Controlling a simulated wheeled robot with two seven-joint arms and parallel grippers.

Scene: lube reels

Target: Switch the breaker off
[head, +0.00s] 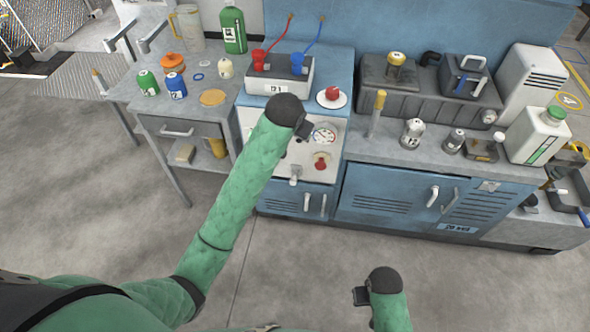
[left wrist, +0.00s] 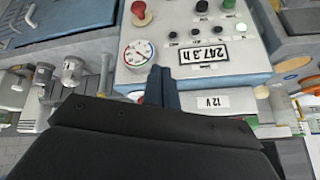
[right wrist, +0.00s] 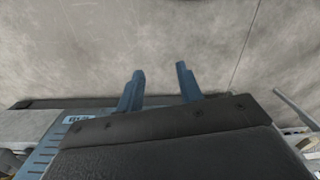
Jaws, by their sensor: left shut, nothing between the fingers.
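A pale control panel (head: 308,165) faces me on the front of the blue cabinet. It carries a round gauge (head: 325,135) and a red knob (head: 321,162). I cannot tell which control is the breaker. My left gripper (head: 308,129) is shut and empty in front of the panel; its fingertips (left wrist: 160,72) show beside the gauge. My right gripper (right wrist: 161,72) is open and empty over the floor.
A 12 V box (head: 279,76) with red and blue clamps stands above the panel. A red button on a white plate (head: 332,97) is beside it. A grey bench (head: 200,100) with bottles is left; a blue counter (head: 430,165) is right. The floor in front is clear.

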